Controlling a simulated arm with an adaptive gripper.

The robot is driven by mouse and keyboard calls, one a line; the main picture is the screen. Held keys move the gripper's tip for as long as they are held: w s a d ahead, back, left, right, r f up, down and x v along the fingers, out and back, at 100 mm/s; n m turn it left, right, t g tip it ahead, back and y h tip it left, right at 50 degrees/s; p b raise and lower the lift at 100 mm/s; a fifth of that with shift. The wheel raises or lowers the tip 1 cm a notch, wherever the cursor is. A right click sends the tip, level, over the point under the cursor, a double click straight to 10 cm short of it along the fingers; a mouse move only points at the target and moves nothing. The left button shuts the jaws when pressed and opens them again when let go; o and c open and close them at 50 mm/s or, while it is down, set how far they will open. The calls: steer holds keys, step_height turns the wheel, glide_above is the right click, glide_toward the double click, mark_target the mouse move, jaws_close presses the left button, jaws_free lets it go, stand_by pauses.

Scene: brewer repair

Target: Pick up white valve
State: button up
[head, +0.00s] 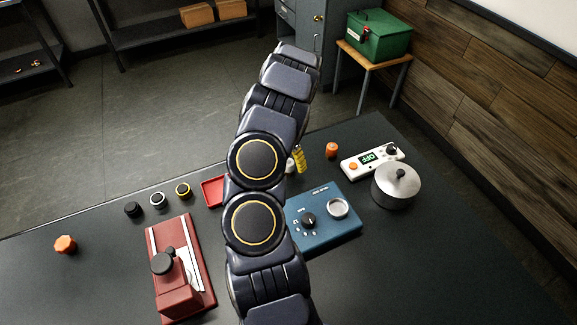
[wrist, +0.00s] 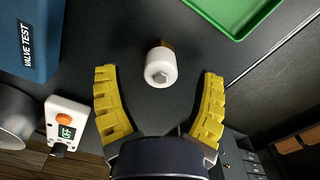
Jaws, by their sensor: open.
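The white valve (wrist: 161,66) is a small white cylinder with a metal hex end facing the wrist camera and a brown-orange part behind it. It stands on the dark table between the spread yellow fingers of my gripper (wrist: 159,75), touching neither. My gripper is open and empty.
The blue valve test box (wrist: 25,40), white OFF panel (wrist: 66,122) and green tray (wrist: 238,36) surround the valve.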

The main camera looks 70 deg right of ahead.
step_height(320, 180, down, 3)
steer(key=shift+r, duration=0.1)
steer(key=c, duration=1.2)
jaws_close()
